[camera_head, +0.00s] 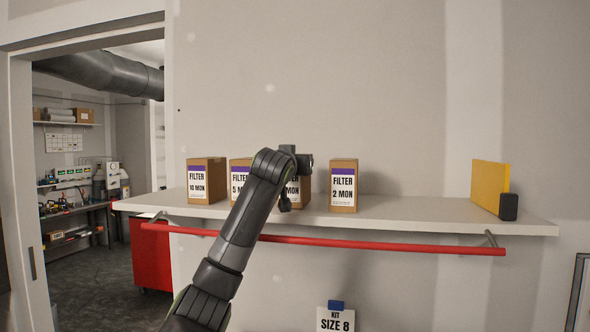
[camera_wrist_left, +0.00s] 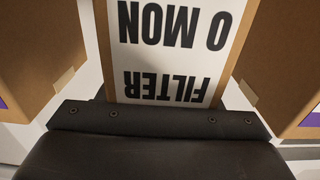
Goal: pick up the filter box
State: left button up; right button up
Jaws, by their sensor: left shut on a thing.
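Several brown filter boxes with purple and white labels stand in a row on the white shelf. My left gripper (camera_head: 302,163) is at the third box from the left, whose visible label part (camera_head: 294,190) ends in "MON". That box is mostly hidden behind my arm. In the left wrist view the held filter box (camera_wrist_left: 172,50) sits in the middle, its label upside down and reading "FILTER" and "0 MON". My left gripper (camera_wrist_left: 150,122) is shut on it. I cannot tell whether the box touches the shelf. My right gripper is not in view.
The 10 MON box (camera_head: 206,181) and 5 MON box (camera_head: 238,172) stand left, the 2 MON box (camera_head: 343,186) right. A yellow panel (camera_head: 490,186) and black block (camera_head: 508,207) are at the right of the shelf (camera_head: 420,212). A red rail (camera_head: 400,245) runs along its front.

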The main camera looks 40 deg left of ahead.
pick_arm(q)
jog(key=shift+r, duration=0.7)
notch_tip(320, 180, up, 7)
jog(key=shift+r+b, duration=0.1)
jog(key=shift+b, duration=0.95)
jog(key=shift+r, duration=0.65)
